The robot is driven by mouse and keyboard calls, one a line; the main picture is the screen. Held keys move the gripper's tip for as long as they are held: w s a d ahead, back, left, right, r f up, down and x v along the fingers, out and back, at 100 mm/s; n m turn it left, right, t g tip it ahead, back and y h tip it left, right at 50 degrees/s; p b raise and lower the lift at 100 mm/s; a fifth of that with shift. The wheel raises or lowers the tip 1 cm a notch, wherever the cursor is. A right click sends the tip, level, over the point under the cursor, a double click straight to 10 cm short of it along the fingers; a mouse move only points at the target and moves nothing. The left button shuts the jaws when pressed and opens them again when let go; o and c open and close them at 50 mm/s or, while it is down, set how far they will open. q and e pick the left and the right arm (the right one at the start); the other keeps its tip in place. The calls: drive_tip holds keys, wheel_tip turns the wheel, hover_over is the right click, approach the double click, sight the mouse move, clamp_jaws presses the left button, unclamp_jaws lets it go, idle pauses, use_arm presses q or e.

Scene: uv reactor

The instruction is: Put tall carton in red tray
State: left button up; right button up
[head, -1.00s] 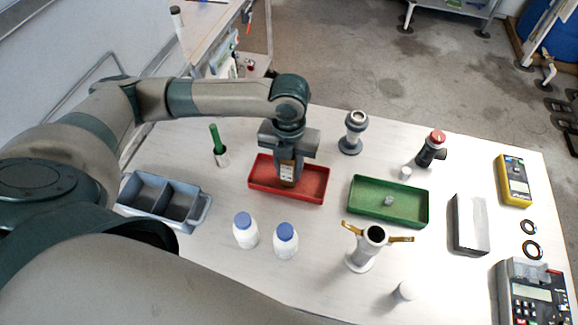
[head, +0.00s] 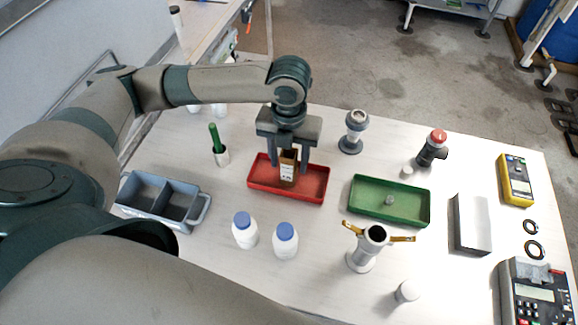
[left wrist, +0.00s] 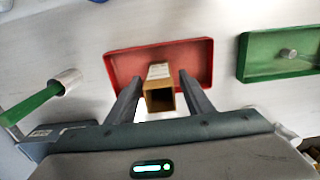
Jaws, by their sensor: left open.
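The tall carton (head: 288,169) is brown with a white label and stands upright in the red tray (head: 318,187). My left gripper (head: 288,168) is above the tray, its two fingers spread on either side of the carton with gaps between. In the left wrist view the carton (left wrist: 160,98) shows between the open fingers (left wrist: 160,95), with the red tray (left wrist: 190,52) around it. My right gripper is not in view.
A green tray (head: 415,212) holding a small grey part lies to the right. Two white bottles with blue caps (head: 245,230) stand in front. A grey divided bin (head: 150,195) and a cup with a green stick (head: 219,150) are to the left.

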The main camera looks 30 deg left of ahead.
use_arm(q)
wheel_tip(320, 180, up, 9)
drive_tip(key=b, duration=0.1)
drive_tip(key=shift+f, duration=0.15)
idle(0.8)
